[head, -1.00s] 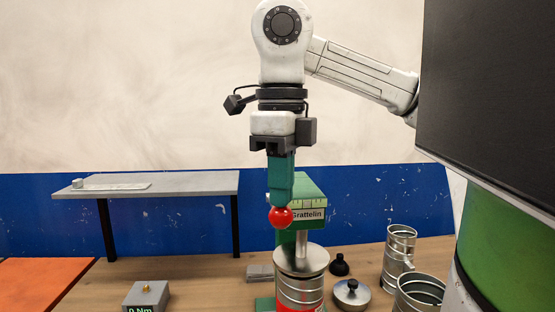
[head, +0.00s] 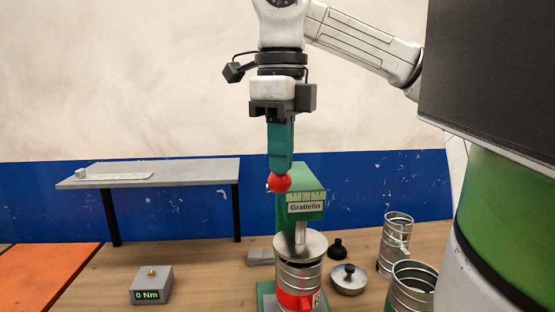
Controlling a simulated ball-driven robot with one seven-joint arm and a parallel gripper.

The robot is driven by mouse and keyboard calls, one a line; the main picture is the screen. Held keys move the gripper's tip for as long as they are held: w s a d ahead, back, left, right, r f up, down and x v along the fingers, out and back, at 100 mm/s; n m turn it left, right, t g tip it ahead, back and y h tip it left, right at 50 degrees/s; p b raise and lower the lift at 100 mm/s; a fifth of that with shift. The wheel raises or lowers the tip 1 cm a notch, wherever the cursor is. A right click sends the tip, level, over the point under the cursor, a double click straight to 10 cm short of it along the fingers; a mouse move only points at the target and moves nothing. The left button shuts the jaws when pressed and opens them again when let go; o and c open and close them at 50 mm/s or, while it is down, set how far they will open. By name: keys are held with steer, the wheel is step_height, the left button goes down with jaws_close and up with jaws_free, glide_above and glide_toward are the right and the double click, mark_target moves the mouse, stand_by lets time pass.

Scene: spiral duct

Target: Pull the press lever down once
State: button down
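The press (head: 312,177) has a green head with a "Grattelin" label. Its lever knob, a red ball (head: 279,184), shows in front of the head's left side; the lever's arm is hidden. My gripper (head: 281,170) points straight down, and its green fingertips meet the top of the red ball. The fingers overlap into one block, so whether they are closed on the ball or only resting on it does not show. Under the head, a metal ram (head: 300,233) reaches down to a lidded metal duct piece (head: 298,272) with a red band, above the green base (head: 265,296).
A grey box reading "0 Nm" (head: 151,286) stands left on the wooden table. Round metal duct parts (head: 396,243) and a lid with a black knob (head: 348,279) stand right. A grey shelf (head: 150,174) is behind left. An orange surface (head: 45,278) lies far left.

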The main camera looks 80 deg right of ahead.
steer(key=shift+w+d+r+p, duration=0.1)
steer(key=shift+d+r+p, duration=0.15)
steer(key=shift+r+p, duration=0.4)
steer(key=shift+w+d+r+p, duration=0.1)
steer(key=shift+d+r+p, duration=0.1)
steer(key=shift+r+p, duration=0.4)
steer(key=shift+d+r+p, duration=0.25)
steer(key=shift+r+p, duration=0.2)
steer(key=shift+r, duration=0.35)
steer(key=r+p, duration=0.3)
steer(key=r, duration=0.1)
steer(key=shift+w+d, duration=0.15)
steer(key=shift+d, duration=0.2)
steer(key=shift+f, duration=0.15)
